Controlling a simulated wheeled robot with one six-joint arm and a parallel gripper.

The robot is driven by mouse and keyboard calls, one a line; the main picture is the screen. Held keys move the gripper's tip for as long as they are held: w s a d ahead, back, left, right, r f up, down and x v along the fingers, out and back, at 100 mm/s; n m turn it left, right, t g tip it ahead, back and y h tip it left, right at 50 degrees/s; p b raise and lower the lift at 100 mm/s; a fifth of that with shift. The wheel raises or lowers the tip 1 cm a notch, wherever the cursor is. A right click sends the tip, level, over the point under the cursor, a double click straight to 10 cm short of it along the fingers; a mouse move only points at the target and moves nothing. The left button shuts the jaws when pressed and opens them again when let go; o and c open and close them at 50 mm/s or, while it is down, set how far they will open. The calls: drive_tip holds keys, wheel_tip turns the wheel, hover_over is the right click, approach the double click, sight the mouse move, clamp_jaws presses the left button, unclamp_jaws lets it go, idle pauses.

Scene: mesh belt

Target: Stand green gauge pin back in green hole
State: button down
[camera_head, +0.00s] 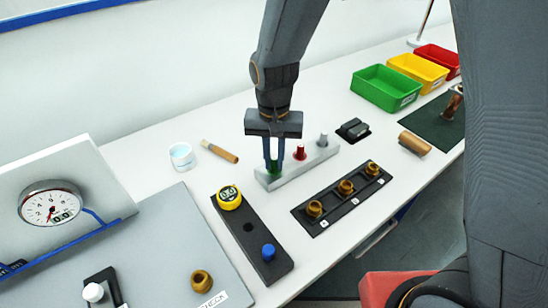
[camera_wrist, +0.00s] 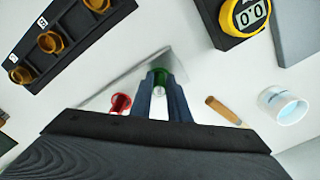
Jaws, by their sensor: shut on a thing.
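The green gauge pin (camera_head: 274,166) is upright at the near-left end of the grey pin block (camera_head: 308,166). My gripper (camera_head: 274,161) points down from above with its two fingers closed around the pin. In the wrist view the green pin (camera_wrist: 160,76) shows between the fingertips (camera_wrist: 160,82). The pin's lower end is at the block's end position, but I cannot tell how deep it sits, as the fingers hide part of it. A red pin (camera_head: 300,152) and a grey pin (camera_head: 322,140) stand in the same block.
A black strip with a yellow dial (camera_head: 229,197) and blue knob (camera_head: 268,252) is in front. A black rack (camera_head: 330,210) holds brass bushings. Green, yellow and red bins (camera_head: 386,88) stand back right.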

sight(274, 160)
drive_tip(key=shift+f, duration=0.15)
drive_tip(key=c, duration=1.6)
unclamp_jaws()
drive_tip(key=shift+r+b, duration=1.05)
drive_tip(key=shift+r, duration=2.85)
drive_tip(key=shift+s, duration=0.1)
